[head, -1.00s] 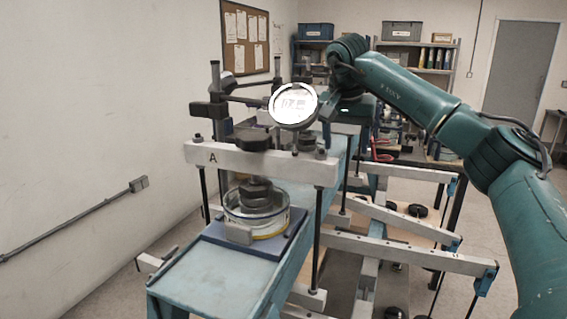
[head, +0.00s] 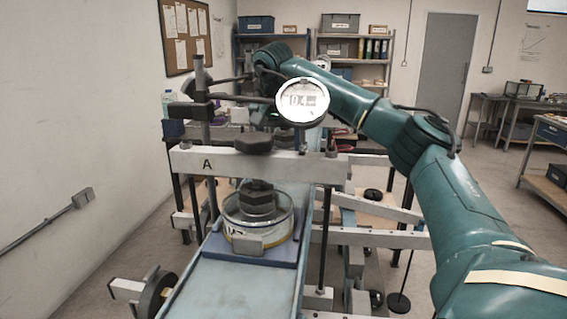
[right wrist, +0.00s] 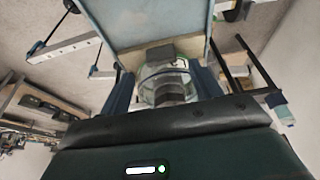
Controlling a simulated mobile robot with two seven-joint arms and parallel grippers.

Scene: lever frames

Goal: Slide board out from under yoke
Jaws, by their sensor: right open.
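The blue board (head: 287,254) lies flat on the light blue bed (head: 230,287), below the white yoke beam marked A (head: 187,161). A round glass-walled cell (head: 280,228) with a dark stepped knob (head: 257,199) stands on the board, its top just under the yoke; it also shows in the right wrist view (right wrist: 165,82). My right gripper (right wrist: 163,88) is open, with two dark blue fingers apart and the cell seen between them. My left gripper is not in view.
A round dial gauge (head: 302,103) stands above the yoke, beside a dark post (head: 200,105). Dark rods (head: 326,235) flank the bed. Grey lever beams (head: 370,237) and hanging weights lie at right. The bed's near end is clear.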

